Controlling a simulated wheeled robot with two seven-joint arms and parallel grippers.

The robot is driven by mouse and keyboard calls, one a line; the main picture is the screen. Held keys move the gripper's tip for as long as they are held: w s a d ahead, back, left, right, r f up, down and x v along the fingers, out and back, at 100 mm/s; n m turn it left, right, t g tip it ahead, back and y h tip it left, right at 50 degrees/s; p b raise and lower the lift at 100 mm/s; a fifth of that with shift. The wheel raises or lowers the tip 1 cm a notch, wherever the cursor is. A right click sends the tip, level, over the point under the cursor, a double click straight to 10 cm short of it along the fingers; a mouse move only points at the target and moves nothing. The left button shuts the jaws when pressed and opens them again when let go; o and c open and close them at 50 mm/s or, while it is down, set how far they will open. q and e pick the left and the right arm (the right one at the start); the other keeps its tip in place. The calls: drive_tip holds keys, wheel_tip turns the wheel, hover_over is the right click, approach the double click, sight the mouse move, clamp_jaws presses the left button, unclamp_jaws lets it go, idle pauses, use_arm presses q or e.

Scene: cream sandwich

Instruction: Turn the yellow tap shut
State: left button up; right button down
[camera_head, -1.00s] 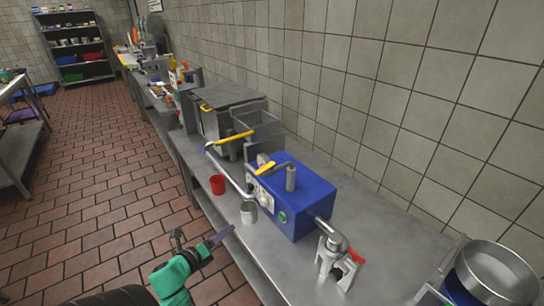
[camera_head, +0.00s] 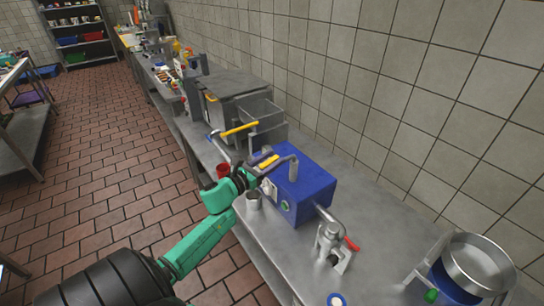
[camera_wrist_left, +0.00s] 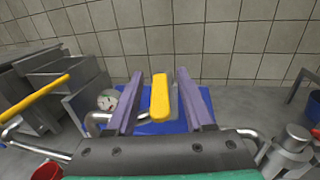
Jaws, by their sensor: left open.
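The yellow tap handle (camera_head: 267,162) sits on top of the blue box (camera_head: 310,187) on the steel counter. It also shows in the left wrist view (camera_wrist_left: 159,97), pointing away from me. My left gripper (camera_head: 258,171) is at the front of the blue box, close to the handle. In the left wrist view its two purple fingers (camera_wrist_left: 159,82) are apart, one on each side of the handle. Gaps show on both sides, and I cannot tell how far the handle reaches in depth between them. My right gripper is not in view.
A second yellow handle (camera_head: 240,129) is on a bent pipe by the grey fryer (camera_head: 235,95). A red cup (camera_head: 223,171) and a metal cup (camera_head: 253,200) stand close to my gripper. A metal fitting with a red lever (camera_head: 351,243) is to the right.

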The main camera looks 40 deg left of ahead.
use_arm(q)
clamp_jaws()
